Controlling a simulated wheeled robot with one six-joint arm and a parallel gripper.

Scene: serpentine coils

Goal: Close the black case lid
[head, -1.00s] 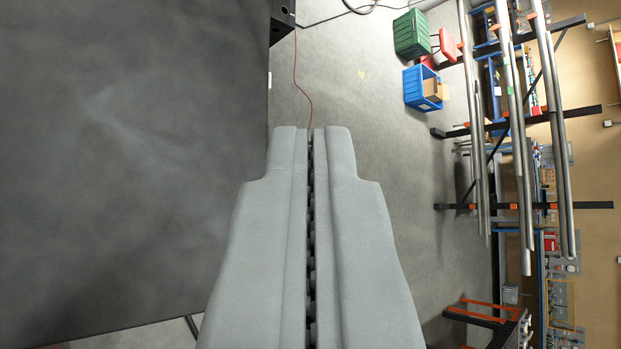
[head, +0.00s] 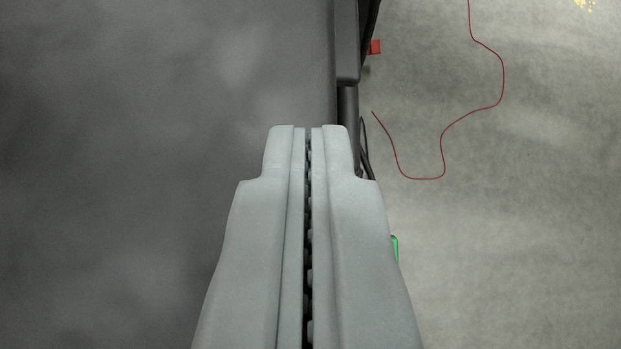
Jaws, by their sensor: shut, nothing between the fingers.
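A large, smooth dark grey panel (head: 130,150) fills the left half of the head view. It may be the black case lid or another flat surface; I cannot tell which, and no hinge or whole case shows. My gripper (head: 310,130) is in the lower middle, its two grey fingers together with only a thin gap line between them. It holds nothing. Its fingertips overlap the panel's right edge in the picture; I cannot tell whether they touch it.
A green bit (head: 395,248) peeks out beside my gripper.

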